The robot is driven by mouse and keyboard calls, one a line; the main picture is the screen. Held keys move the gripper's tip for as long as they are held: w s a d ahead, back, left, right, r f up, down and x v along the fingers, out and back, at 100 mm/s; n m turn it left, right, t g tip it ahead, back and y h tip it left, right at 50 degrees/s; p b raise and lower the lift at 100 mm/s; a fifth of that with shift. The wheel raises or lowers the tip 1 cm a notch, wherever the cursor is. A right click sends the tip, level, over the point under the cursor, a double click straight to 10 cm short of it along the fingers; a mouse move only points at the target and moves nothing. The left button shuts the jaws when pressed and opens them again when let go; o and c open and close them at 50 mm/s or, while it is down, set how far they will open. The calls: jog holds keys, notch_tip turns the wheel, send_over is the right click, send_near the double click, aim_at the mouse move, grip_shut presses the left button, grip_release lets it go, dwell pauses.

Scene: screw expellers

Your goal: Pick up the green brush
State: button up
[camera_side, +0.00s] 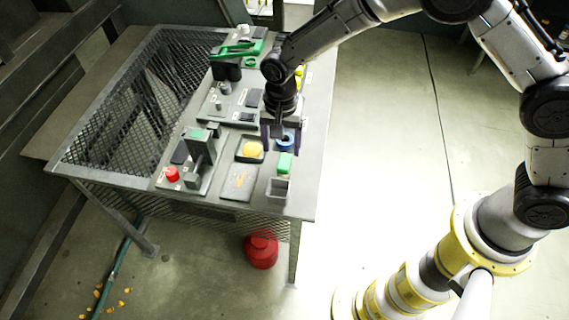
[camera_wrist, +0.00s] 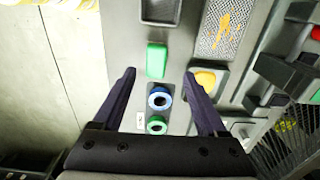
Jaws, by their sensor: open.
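A small green block-shaped piece (camera_side: 285,163) sits upright near the right edge of the table; it may be the green brush, but bristles cannot be made out. In the wrist view the green piece (camera_wrist: 156,60) lies ahead of my fingers, slightly left of their middle. My gripper (camera_side: 283,142) is open and empty above the table's right side. In the wrist view my gripper's two dark fingers (camera_wrist: 160,74) stand either side of a blue ring (camera_wrist: 160,98), with a green ring (camera_wrist: 156,125) nearer the palm. A larger green handled object (camera_side: 237,49) rests at the far end.
A grey open box (camera_side: 277,188) stands in front of the green piece. A yellow round part (camera_side: 252,149) in a dark tray is to its left. A grey bracket (camera_side: 201,158) and red button (camera_side: 172,173) are further left.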

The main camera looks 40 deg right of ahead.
aim_at(285, 161)
jog(key=f, duration=0.5)
jog(key=shift+s+d+f, duration=0.25)
jog(key=shift+s, duration=0.05)
jog(key=shift+f, duration=0.55)
grip_shut()
